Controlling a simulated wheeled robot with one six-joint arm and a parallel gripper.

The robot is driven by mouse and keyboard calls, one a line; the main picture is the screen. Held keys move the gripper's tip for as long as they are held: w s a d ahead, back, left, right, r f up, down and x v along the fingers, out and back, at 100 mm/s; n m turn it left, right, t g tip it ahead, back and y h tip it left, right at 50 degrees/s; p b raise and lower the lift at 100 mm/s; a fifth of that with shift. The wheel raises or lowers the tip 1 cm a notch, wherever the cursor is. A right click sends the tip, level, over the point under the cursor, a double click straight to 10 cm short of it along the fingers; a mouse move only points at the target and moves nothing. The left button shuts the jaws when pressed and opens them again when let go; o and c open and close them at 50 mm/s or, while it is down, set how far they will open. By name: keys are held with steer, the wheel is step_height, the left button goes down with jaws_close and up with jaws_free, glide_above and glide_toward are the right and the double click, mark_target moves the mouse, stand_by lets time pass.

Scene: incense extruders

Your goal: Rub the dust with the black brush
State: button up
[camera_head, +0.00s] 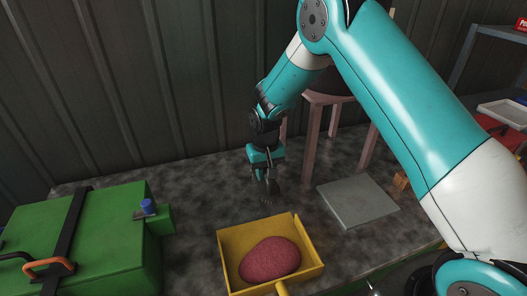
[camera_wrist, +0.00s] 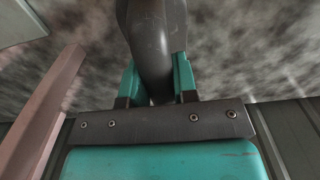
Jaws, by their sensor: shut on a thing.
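My gripper (camera_head: 265,168) points down over the back middle of the table and is shut on a dark brush (camera_head: 269,190). In the wrist view, the brush (camera_wrist: 152,30) is a smooth dark grey body between the two teal fingers of my gripper (camera_wrist: 156,76). Its far end runs out of that view. The brush's lower end is at or just above the tabletop; I cannot tell whether it touches. The tabletop (camera_head: 205,190) is mottled dark and pale grey, like patchy dust, around and below the brush.
A yellow tray (camera_head: 228,257) with a dark red lump (camera_head: 270,260) stands in front of the brush. A green box (camera_head: 110,235) is at left. A flat grey slab (camera_head: 357,200) and a pinkish wooden stand (camera_head: 311,140) are at right. A corrugated wall (camera_head: 170,80) closes the back.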

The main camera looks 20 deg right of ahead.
steer(key=shift+r+p, duration=1.25)
steer(key=shift+r, duration=0.95)
